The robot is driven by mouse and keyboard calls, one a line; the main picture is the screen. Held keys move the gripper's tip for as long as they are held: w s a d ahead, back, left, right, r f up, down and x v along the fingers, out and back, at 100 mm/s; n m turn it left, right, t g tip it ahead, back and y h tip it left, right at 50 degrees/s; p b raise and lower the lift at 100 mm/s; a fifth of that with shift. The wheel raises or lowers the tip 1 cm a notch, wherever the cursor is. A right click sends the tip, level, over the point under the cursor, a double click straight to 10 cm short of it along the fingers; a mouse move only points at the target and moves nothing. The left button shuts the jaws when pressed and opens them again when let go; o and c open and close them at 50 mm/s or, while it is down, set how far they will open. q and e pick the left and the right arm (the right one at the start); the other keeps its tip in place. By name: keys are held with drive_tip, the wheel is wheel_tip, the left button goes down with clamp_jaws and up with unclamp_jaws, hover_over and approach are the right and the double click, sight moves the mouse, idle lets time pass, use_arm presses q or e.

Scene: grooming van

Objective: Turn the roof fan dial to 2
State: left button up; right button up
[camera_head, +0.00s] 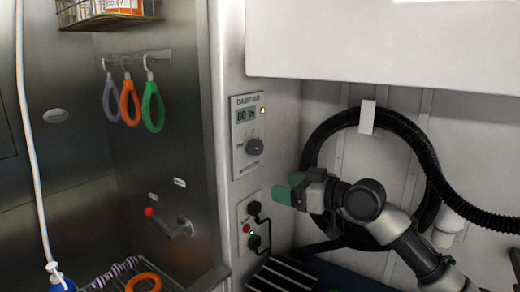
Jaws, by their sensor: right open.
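A black round dial (254,147) sits on a pale wall panel (242,170) headed by what looks like "DAMP AIR". A small display and a lit amber lamp are above the dial. I cannot read the dial's pointer or its numbers, and no roof fan label is legible. My right gripper (287,187) has green fingertips and is open. It is right of and below the dial, apart from it, with nothing seen between its fingers. My left gripper is not in view.
Below is a socket panel (246,228) with black plugs and a red button. A coiled black hose (400,125) hangs behind my right arm. Coloured loops (130,103) hang on the steel wall at left, above a lever tap (180,228). A white cabinet (380,40) overhangs the upper right.

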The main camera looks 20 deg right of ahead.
drive_tip(key=t, duration=0.1)
approach(260, 148)
drive_tip(key=shift+y, duration=0.3)
drive_tip(key=p+x, duration=0.3)
drive_tip(key=x, duration=0.6)
drive_tip(key=shift+d+f+p, duration=0.1)
drive_tip(key=shift+p, duration=0.3)
drive_tip(key=shift+w+a+f, duration=0.1)
drive_tip(key=shift+w+a, duration=0.2)
drive_tip(key=shift+w, duration=0.1)
drive_tip(key=c, duration=0.9)
